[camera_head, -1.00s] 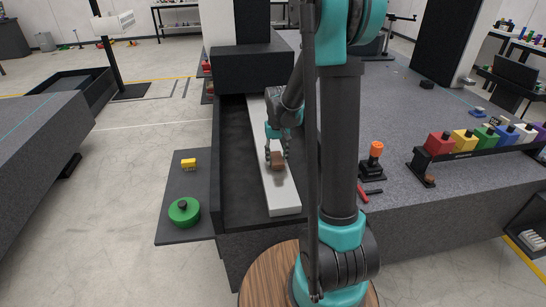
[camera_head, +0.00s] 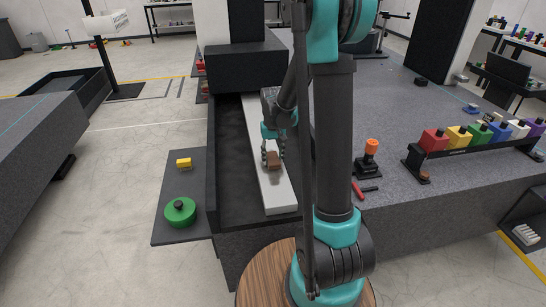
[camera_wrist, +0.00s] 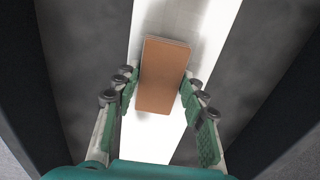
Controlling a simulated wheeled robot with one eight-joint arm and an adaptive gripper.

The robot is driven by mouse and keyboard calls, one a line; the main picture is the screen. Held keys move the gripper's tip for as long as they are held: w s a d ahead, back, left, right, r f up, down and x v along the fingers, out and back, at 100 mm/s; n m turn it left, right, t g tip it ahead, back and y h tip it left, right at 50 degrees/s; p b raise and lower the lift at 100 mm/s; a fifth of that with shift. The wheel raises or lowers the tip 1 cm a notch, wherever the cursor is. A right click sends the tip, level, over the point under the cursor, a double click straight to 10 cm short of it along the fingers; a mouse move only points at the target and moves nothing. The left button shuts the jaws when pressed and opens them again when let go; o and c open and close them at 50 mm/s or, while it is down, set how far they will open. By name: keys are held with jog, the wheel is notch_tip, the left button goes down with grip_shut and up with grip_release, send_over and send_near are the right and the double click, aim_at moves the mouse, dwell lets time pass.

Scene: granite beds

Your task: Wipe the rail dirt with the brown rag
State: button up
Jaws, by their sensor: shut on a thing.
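The brown rag (camera_head: 273,160) is a small brown block over the pale rail (camera_head: 281,194), a long light bar lying in a dark trough. My gripper (camera_head: 272,157) is shut on the rag and holds it at or just above the rail's upper face. In the wrist view the rag (camera_wrist: 163,74) sits between the two green-padded fingers (camera_wrist: 161,105), with the white rail (camera_wrist: 150,137) under it. A faint greyish patch or shadow shows around the rag on the rail; I cannot tell whether it is dirt.
The dark trough (camera_head: 232,175) has walls on both sides of the rail, and a black block (camera_head: 258,67) spans its far end. An orange-topped tool (camera_head: 371,148) stands on granite at right.

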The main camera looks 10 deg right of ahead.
jog(key=shift+f, duration=0.3)
jog(key=shift+a+r, duration=0.1)
jog(key=shift+a, duration=1.1)
jog(key=shift+s+d, duration=0.1)
jog(key=shift+d, duration=1.1)
jog(key=shift+a, duration=1.15)
grip_shut()
jog(key=shift+d, duration=1.15)
jog(key=shift+r, duration=0.1)
